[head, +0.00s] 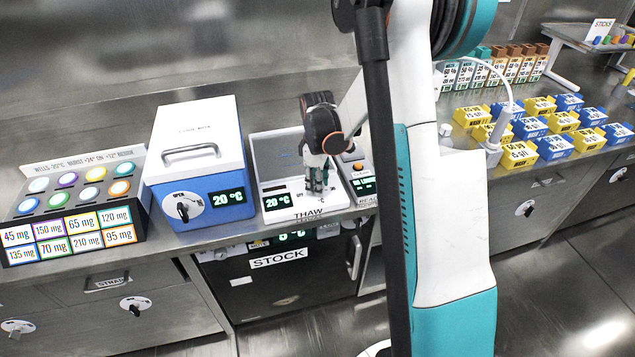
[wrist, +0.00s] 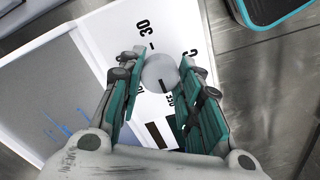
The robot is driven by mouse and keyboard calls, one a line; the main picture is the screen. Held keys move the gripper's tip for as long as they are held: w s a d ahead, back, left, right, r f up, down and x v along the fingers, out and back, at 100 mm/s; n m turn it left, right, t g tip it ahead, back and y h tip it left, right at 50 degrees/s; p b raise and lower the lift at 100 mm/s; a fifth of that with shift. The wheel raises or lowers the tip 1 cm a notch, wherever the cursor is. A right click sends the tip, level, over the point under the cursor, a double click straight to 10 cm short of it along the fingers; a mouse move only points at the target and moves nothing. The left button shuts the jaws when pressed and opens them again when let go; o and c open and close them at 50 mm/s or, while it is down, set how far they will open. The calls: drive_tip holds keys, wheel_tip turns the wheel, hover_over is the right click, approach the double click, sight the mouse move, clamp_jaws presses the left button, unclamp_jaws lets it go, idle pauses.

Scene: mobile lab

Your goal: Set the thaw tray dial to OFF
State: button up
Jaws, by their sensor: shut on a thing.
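The thaw tray (head: 332,204) is a white unit on the steel counter, with a THAW label and a display (head: 277,202) that seems to read 20 °C. Its dial (wrist: 160,72) is a pale round knob with a black pointer mark in the wrist view. The mark faces the lower side of that picture, away from the printed 30 (wrist: 148,29) and towards small lettering partly hidden by a finger. My gripper (head: 317,190) reaches down over the tray's front panel, and its teal fingers (wrist: 158,82) are shut on the dial from both sides. No OFF label is readable.
A blue and white box (head: 195,150) with its own dial and 20 °C display stands left of the tray. A dark-faced device (head: 362,180) stands close on the right. A STOCK cabinet (head: 280,283) is below. Further left is a rack of labelled wells (head: 75,210).

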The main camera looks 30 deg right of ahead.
drive_tip(key=o, duration=1.1)
wheel_tip(320, 180, up, 12)
drive_tip(key=shift+f, duration=0.1)
